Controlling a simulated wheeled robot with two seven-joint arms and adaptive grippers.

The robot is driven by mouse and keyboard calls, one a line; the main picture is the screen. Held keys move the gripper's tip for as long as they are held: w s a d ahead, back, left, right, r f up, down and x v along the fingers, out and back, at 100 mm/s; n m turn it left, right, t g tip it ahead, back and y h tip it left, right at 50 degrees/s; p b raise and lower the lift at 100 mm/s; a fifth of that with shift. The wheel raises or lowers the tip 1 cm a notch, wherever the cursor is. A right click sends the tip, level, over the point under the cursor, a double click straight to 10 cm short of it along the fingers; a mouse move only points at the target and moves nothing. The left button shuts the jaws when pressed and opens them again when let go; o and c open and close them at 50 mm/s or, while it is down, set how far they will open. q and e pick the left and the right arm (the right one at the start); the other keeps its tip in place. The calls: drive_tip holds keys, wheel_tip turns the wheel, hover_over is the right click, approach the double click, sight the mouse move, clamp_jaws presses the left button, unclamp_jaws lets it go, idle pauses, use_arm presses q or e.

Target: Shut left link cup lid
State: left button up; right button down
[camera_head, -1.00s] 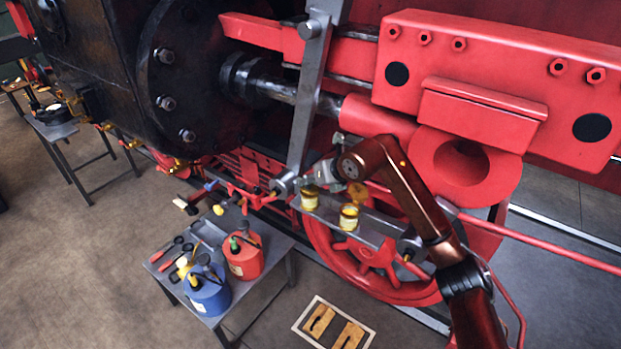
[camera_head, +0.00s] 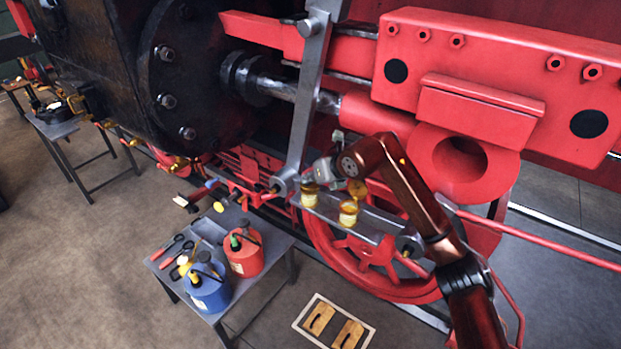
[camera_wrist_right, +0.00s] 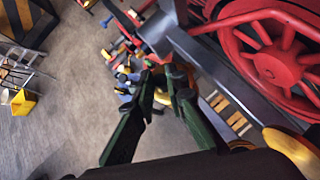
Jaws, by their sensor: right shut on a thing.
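Two small yellow cups stand on the grey link bar (camera_head: 375,233) under the red crosshead. The left cup (camera_head: 310,199) is directly below my right gripper (camera_head: 312,179). The right cup (camera_head: 348,213) has a round yellow lid (camera_head: 357,190) standing up behind it. My right gripper is shut on the left cup's lid at the cup's top; its fingers largely hide the lid, so I cannot tell its angle. In the right wrist view the dark green fingers (camera_wrist_right: 165,82) come together over a small yellow patch. My left gripper is not in view.
A grey side table (camera_head: 170,262) holds a red can (camera_head: 244,252), a blue can (camera_head: 207,288) and hand tools. The grey rod (camera_head: 305,100) stands close to the left of my gripper. A red wheel (camera_head: 365,270) lies behind the bar. A framed board (camera_head: 334,324) lies on the floor.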

drive_tip(key=shift+s+a+f+n+t+h+b, duration=0.25)
drive_tip(key=shift+f+t+b, duration=0.3)
drive_tip(key=shift+b, duration=1.4)
drive_tip(key=shift+t+b, duration=0.25)
drive_tip(key=shift+b, duration=0.15)
drive_tip(key=shift+s+r, duration=0.1)
drive_tip(key=shift+r, duration=0.05)
drive_tip(key=c, duration=1.9)
unclamp_jaws()
drive_tip(key=shift+c, duration=0.2)
drive_tip(key=v, duration=1.2)
drive_tip(key=shift+a, duration=0.2)
drive_tip(key=shift+a, duration=0.1)
